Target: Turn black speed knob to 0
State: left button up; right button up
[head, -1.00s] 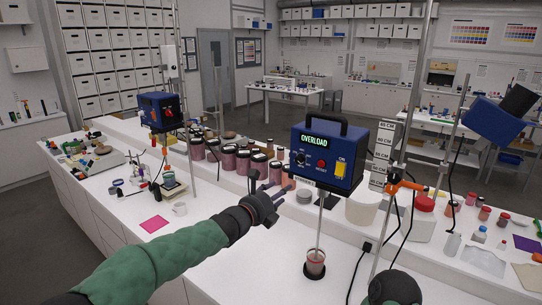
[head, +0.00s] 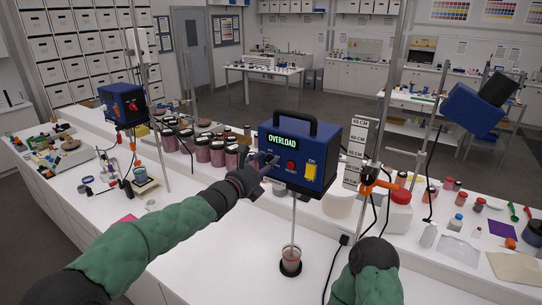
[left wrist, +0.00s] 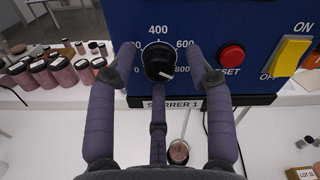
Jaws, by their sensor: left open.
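The blue stirrer box (head: 300,155) hangs over the bench with a lit display reading OVERLOAD. Its black speed knob (left wrist: 159,61) shows in the left wrist view under the 400 mark, with its white pointer line toward the lower right. My left gripper (head: 262,166) is at the front of the box; in the left wrist view its open fingers (left wrist: 158,75) stand on both sides of the knob, with a third finger below it. I cannot tell whether they touch it.
A red reset button (left wrist: 231,57) and a yellow on/off switch (left wrist: 291,54) sit right of the knob. A jar (head: 290,262) stands under the stirrer shaft. Several pigment jars (head: 203,150) stand left of the box. The front bench is mostly clear.

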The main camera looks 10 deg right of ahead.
pick_arm(q)
jog(key=shift+w+d, duration=0.15)
jog(key=shift+w, duration=0.1)
jog(key=shift+s, duration=0.1)
jog(key=shift+c, duration=1.1)
grip_shut()
